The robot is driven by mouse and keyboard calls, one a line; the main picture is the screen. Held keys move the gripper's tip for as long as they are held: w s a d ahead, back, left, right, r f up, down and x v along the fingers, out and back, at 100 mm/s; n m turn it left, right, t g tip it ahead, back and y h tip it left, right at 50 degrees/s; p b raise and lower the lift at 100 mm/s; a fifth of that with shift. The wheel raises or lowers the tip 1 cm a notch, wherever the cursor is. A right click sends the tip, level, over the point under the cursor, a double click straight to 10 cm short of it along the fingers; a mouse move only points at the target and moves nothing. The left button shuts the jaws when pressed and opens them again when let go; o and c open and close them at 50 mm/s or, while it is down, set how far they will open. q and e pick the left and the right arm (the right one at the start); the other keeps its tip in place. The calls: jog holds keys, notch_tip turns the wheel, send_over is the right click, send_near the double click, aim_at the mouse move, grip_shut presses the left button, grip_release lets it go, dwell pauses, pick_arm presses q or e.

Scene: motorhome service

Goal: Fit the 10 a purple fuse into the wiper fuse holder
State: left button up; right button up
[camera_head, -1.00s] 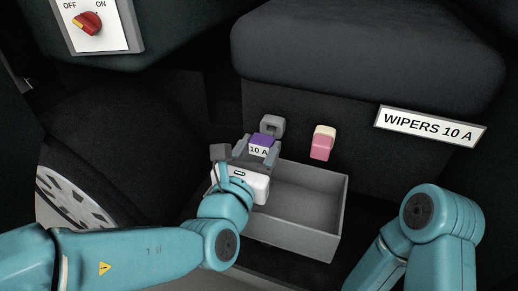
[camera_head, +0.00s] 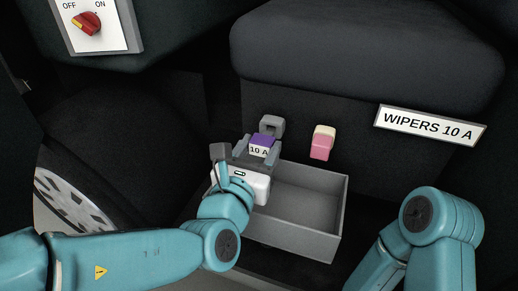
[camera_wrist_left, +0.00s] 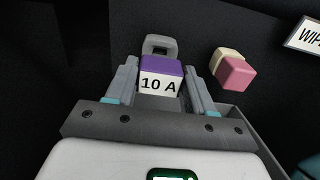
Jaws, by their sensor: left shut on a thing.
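The purple fuse (camera_head: 262,142) has a white "10 A" label. My left gripper (camera_head: 257,147) is shut on it; in the left wrist view the fuse (camera_wrist_left: 160,75) sits between the two grey fingers (camera_wrist_left: 160,84). The grey fuse holder (camera_head: 271,124) is on the dark panel just beyond the fuse. In the left wrist view the holder (camera_wrist_left: 160,46) shows a dark opening behind the fuse's top. I cannot tell whether fuse and holder touch. The "WIPERS 10 A" sign (camera_head: 430,125) is at the right. My right gripper is not in view; only its arm shows.
A pink and cream block (camera_head: 322,143) is on the panel right of the holder. An open grey box (camera_head: 307,207) stands below, beside my left gripper. A dark ledge (camera_head: 370,50) overhangs the panel. A red OFF/ON switch (camera_head: 87,23) is at the upper left.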

aim_at(265, 140)
pick_arm(q)
jog(key=shift+b, duration=0.3)
jog(key=shift+w, duration=0.2)
jog(key=shift+b+x, duration=0.4)
jog(key=shift+x, duration=1.1)
jog(key=o, duration=1.1)
